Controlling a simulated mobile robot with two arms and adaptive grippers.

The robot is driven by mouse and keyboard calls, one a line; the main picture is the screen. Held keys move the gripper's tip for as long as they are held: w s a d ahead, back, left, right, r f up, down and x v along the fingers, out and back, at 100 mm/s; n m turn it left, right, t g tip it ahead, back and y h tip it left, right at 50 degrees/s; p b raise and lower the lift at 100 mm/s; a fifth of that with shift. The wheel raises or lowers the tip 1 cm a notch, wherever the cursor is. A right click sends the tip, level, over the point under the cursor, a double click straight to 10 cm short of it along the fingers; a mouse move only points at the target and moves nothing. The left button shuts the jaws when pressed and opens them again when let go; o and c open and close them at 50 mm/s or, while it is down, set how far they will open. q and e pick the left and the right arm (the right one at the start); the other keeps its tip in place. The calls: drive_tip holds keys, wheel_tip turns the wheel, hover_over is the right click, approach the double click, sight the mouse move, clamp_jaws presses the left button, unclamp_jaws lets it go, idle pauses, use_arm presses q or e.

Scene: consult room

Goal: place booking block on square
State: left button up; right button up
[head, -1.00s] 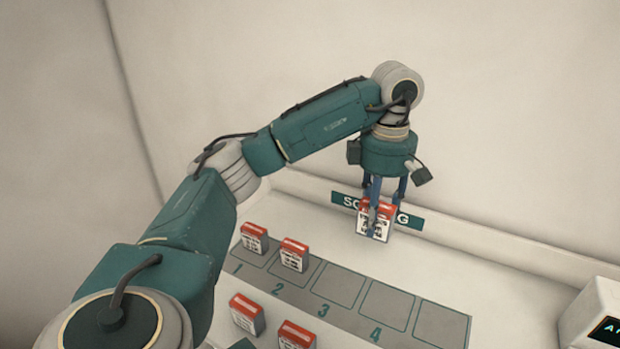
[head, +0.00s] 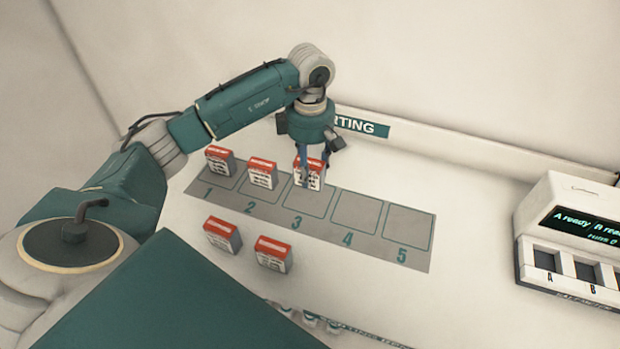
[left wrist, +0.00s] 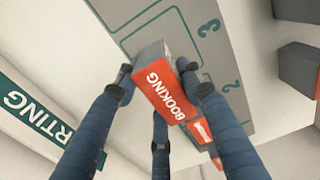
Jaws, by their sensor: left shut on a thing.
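My left gripper (head: 307,172) is shut on a red-topped white block, the booking block (head: 317,178). In the left wrist view the booking block (left wrist: 165,90) sits upright between the blue fingers (left wrist: 158,82), with BOOKING on its orange-red top. In the head view it appears over the back part of square 3 (head: 308,204) on the grey numbered strip (head: 417,256). I cannot tell whether its base touches the strip. Square 4 (head: 355,212) and square 5 (head: 407,227) are empty. My right gripper is not in view.
Similar red-topped blocks stand on square 1 (head: 220,161) and square 2 (head: 262,174). Two more stand in front of the strip, one left (head: 222,235) and one right (head: 273,254). A white console (head: 575,190) with a display stands at the right.

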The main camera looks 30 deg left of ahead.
sight(311, 183)
use_arm(q)
drive_tip(key=shift+f, duration=0.6)
wheel_tip(311, 183, down, 3)
drive_tip(key=shift+f+p, duration=0.2)
drive_tip(key=shift+p, duration=0.35)
drive_tip(key=shift+f, duration=0.2)
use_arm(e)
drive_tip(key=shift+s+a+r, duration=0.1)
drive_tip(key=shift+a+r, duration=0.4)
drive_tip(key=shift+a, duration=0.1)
use_arm(q)
drive_tip(key=shift+f, duration=0.1)
drive_tip(key=o, duration=1)
drive_tip(key=shift+c, duration=0.2)
drive_tip(key=o, duration=0.4)
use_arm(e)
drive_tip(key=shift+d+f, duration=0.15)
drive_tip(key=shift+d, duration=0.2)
